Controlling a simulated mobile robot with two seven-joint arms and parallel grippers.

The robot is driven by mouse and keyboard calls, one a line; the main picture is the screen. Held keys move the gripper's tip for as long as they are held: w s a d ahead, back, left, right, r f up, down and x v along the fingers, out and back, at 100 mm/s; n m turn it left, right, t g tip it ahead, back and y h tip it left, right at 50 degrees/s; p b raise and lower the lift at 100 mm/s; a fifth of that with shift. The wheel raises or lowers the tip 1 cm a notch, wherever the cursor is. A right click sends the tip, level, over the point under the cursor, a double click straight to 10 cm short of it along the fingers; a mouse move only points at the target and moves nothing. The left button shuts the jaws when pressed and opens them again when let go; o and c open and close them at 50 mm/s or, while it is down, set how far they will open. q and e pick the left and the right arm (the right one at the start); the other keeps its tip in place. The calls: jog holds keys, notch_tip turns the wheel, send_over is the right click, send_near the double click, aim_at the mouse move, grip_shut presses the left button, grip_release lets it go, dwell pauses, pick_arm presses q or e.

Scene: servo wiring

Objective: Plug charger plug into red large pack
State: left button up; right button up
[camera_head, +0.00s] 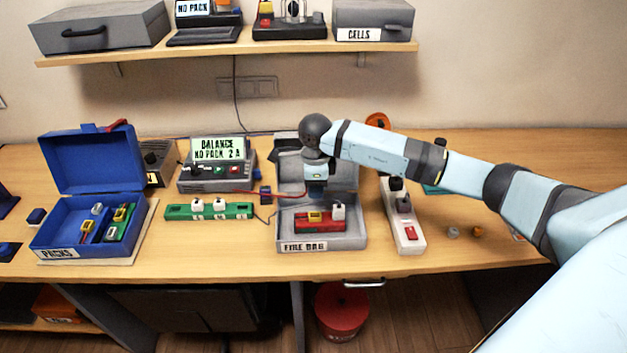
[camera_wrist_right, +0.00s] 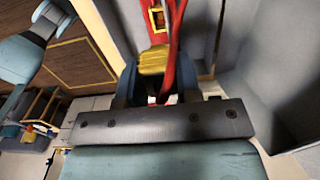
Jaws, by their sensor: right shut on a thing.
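The red pack (camera_head: 318,223) lies in the open grey fire bag (camera_head: 290,243), with a yellow socket and a white connector on top. My right gripper (camera_head: 316,192) is above the back part of the bag, behind the pack. In the right wrist view my right gripper (camera_wrist_right: 157,82) is shut on the yellow charger plug (camera_wrist_right: 152,60), with red wire beside it. The pack's yellow socket (camera_wrist_right: 157,19) shows just beyond the plug, apart from it. In the head view the gripper hides the plug. My left gripper is not in view.
The charger (camera_head: 217,176) reads "BALANCE NO PACK 2 A", with a green balance board (camera_head: 209,212) in front. A blue packs box (camera_head: 88,240) stands open at left. A white power strip (camera_head: 409,240) is right of the bag. The right side of the table is mostly clear.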

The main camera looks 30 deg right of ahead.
jog(key=shift+f+b, duration=0.55)
jog(key=shift+b, duration=0.05)
notch_tip(320, 180, down, 4)
jog(key=b, duration=0.3)
jog(key=shift+f, duration=0.2)
jog(key=shift+f+b, duration=0.15)
jog(key=shift+b, duration=0.15)
jog(key=shift+b, duration=0.5)
dwell(1.3)
jog(key=shift+f+b, duration=1.05)
jog(key=shift+f, duration=0.35)
jog(key=o, duration=1)
